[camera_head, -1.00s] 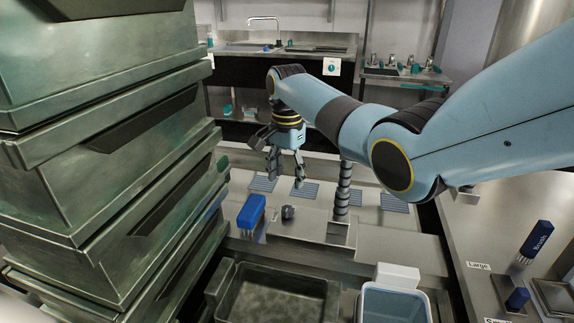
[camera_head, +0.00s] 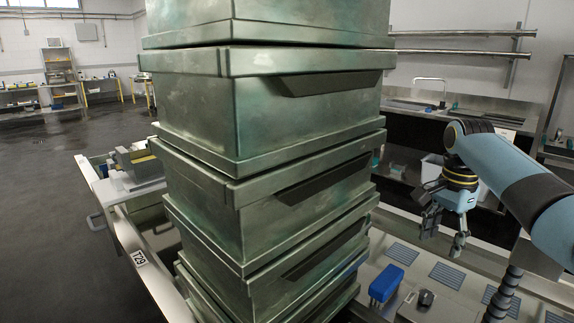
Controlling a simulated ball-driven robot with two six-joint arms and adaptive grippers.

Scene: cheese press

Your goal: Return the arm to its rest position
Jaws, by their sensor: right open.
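My right arm comes in from the right edge, light blue with dark joints. Its gripper (camera_head: 441,240) hangs pointing down at the right, above the steel worktop (camera_head: 405,279). Its fingers are apart with nothing between them. The blue brush (camera_head: 386,284) and a small dark knob (camera_head: 426,298) are below it on the worktop, not touched. My left gripper is not in view.
A tall stack of green-grey metal crates (camera_head: 265,115) fills the middle, left of my right gripper. A sink counter (camera_head: 462,115) stands behind. Open dark floor (camera_head: 62,155) lies at the far left.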

